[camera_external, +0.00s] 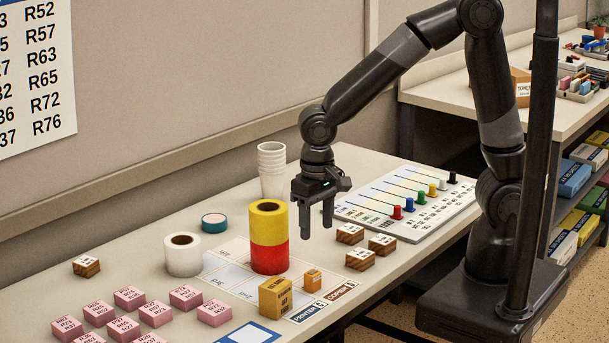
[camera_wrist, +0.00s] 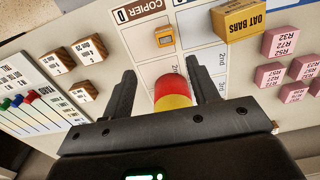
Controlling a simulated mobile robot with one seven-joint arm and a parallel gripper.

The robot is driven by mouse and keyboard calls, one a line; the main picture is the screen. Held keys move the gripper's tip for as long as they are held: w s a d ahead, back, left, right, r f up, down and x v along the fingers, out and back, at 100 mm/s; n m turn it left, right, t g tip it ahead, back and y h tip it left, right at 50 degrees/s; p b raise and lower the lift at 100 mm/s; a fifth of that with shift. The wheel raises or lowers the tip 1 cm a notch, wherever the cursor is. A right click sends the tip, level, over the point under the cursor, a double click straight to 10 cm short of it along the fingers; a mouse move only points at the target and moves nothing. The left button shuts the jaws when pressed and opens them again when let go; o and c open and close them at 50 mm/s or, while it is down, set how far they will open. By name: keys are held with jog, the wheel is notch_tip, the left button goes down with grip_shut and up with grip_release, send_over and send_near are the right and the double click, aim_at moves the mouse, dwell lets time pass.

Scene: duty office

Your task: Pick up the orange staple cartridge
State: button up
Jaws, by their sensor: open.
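The orange staple cartridge (camera_external: 313,279) is a small orange block on the printed mat, near the table's front edge; in the wrist view it shows at upper middle (camera_wrist: 165,36), in the copier column. My gripper (camera_external: 317,230) is open, pointing down and empty, above the table. It is higher than the cartridge and set back from it in the external view. In the wrist view, the cartridge lies beyond the fingertips (camera_wrist: 161,78), roughly in line with the gap between them. Nothing hides the cartridge.
A yellow roll (camera_external: 268,221) on a red one (camera_external: 269,257) stands close left of my gripper. An oat bars box (camera_external: 275,297) sits beside the cartridge. Wooden blocks (camera_external: 360,258) lie right, pink blocks (camera_external: 214,312) left. White cups (camera_external: 271,172) stand behind.

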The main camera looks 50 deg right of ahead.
send_over(313, 272)
jog(key=f, duration=0.6)
jog(key=shift+s+d, duration=0.1)
jog(key=shift+d, duration=0.15)
jog(key=shift+a+f, duration=0.15)
jog(key=shift+f, duration=1.1)
jog(key=shift+a+f, duration=0.15)
jog(key=shift+f, duration=1.1)
jog(key=shift+c, duration=0.3)
jog(key=c, duration=1)
